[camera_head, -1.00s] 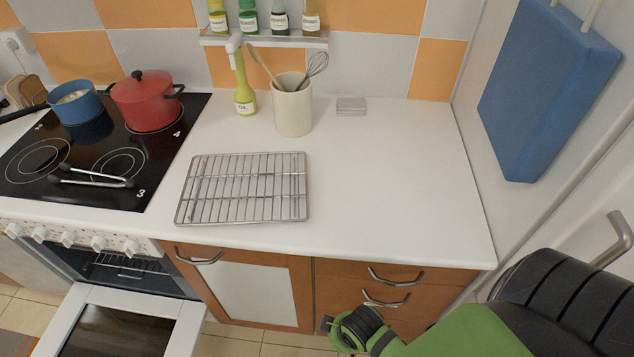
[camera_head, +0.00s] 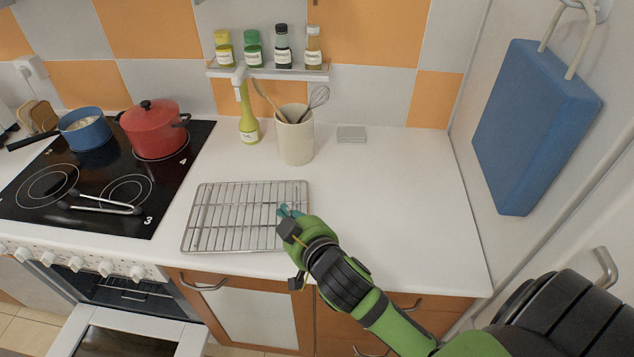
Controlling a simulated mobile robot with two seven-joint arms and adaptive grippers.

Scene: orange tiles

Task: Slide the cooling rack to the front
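The cooling rack (camera_head: 232,215) is a silver wire grid lying flat on the white counter, right of the hob, with its near edge close to the counter's front edge. My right gripper (camera_head: 288,212) is over the rack's right side, with teal fingertips pointing at the wires. The fingers are small and partly hidden by the gripper's body, so I cannot tell whether they are open or touching the rack. My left gripper is not in view.
A utensil crock (camera_head: 295,140) and an oil bottle (camera_head: 248,118) stand behind the rack. The hob (camera_head: 60,215) holds a red pot (camera_head: 153,130), a blue pan (camera_head: 84,132) and tongs (camera_head: 103,205). The oven door (camera_head: 135,340) hangs open below. The counter's right half (camera_head: 400,210) is mostly clear.

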